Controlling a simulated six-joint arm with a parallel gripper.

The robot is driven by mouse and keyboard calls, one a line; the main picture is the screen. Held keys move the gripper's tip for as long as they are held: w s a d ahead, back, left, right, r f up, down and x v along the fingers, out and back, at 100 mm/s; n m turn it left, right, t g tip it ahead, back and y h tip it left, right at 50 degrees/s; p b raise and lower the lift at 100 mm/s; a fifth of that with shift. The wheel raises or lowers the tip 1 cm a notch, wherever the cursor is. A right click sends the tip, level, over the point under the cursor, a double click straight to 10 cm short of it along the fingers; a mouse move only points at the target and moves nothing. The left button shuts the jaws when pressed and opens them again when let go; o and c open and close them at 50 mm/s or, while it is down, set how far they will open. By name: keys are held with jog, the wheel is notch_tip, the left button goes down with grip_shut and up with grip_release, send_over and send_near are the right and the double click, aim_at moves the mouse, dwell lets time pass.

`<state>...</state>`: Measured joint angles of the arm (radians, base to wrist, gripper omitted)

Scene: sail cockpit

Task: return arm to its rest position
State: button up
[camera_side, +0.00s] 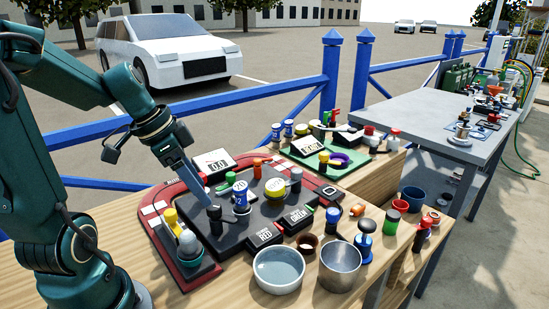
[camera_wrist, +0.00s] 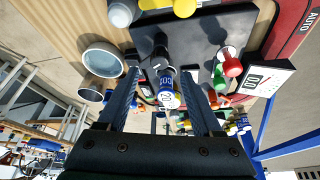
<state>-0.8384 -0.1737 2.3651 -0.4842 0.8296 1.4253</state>
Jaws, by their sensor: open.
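My gripper (camera_side: 203,200) reaches down from the left over the dark board (camera_side: 225,245). Its fingers are open. In the wrist view the two fingers (camera_wrist: 163,76) stand apart, with a small black cylinder (camera_wrist: 161,48) and a blue-and-white can (camera_wrist: 165,88) seen in the gap between them. In the side view the black cylinder (camera_side: 214,217) stands upright on the board close to the fingertips, and the blue-and-white can (camera_side: 241,198) stands just right of it. Whether the fingertips touch the cylinder, I cannot tell. The gripper appears to hold nothing.
A red track (camera_side: 158,238) edges the board. Black RED and GREEN boxes (camera_side: 264,236) sit at its front. A pale bowl (camera_side: 279,270), a metal cup (camera_side: 340,265) and a blue plunger-like item (camera_side: 366,238) stand in front. A white display (camera_side: 213,163) is behind. Blue railings (camera_side: 330,75) run beyond.

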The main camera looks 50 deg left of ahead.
jog(key=shift+r, duration=0.1)
jog(key=s+d+r+n, duration=0.1)
jog(key=s+d, duration=0.2)
jog(key=d, duration=0.3)
jog(key=s+d+r+n+t+y, duration=0.1)
jog(key=s+d+n, duration=0.1)
jog(key=d, duration=0.3)
jog(key=shift+s+d+r, duration=0.35)
jog(key=shift+s+r, duration=0.05)
